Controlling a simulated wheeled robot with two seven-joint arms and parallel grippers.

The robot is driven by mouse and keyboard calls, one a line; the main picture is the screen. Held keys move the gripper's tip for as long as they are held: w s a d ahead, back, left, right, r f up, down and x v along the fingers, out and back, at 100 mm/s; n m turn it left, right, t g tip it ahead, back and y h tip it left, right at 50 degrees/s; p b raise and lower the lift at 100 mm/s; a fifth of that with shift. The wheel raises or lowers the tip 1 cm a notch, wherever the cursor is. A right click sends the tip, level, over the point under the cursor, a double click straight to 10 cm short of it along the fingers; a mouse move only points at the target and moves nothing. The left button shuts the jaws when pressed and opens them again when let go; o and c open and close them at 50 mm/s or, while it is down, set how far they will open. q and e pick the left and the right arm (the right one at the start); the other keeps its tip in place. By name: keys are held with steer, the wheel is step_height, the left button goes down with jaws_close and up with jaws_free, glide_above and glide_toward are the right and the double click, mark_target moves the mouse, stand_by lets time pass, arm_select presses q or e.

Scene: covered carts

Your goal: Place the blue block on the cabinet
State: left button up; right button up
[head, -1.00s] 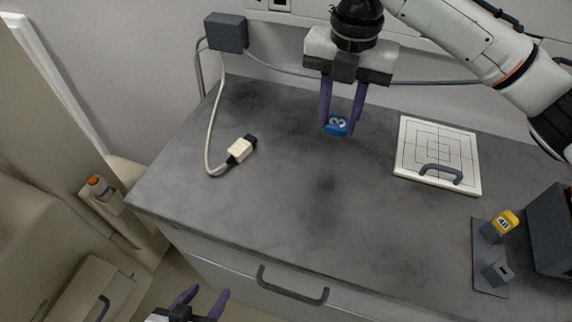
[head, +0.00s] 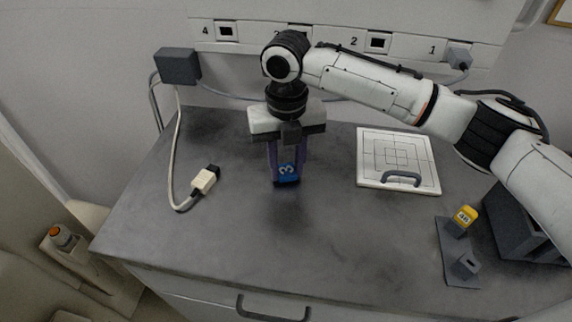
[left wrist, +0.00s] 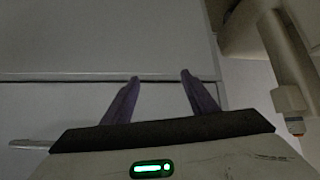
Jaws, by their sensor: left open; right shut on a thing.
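The blue block (head: 286,173) carries a white number 3 and is held between the purple fingers of my right gripper (head: 285,165). That gripper points down over the grey cabinet top (head: 230,240), left of the middle. A dark shadow lies below the block, and I cannot tell for sure how far the block is above the surface. My left gripper (left wrist: 160,85) is open and empty in the left wrist view, in front of a pale panel. It does not show in the head view now.
A white cable with a pale plug (head: 205,180) lies on the left of the top. A white board with a grey handle (head: 398,160) lies at the right. A yellow block (head: 465,215) sits on a dark stand (head: 447,245), beside a dark box (head: 510,225). The front middle is clear.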

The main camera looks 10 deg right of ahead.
mark_target(286, 171)
steer(key=shift+f, duration=0.25)
steer(key=shift+f, duration=0.1)
steer(key=o, duration=1.1)
steer(key=shift+c, duration=0.2)
step_height(286, 171, up, 12)
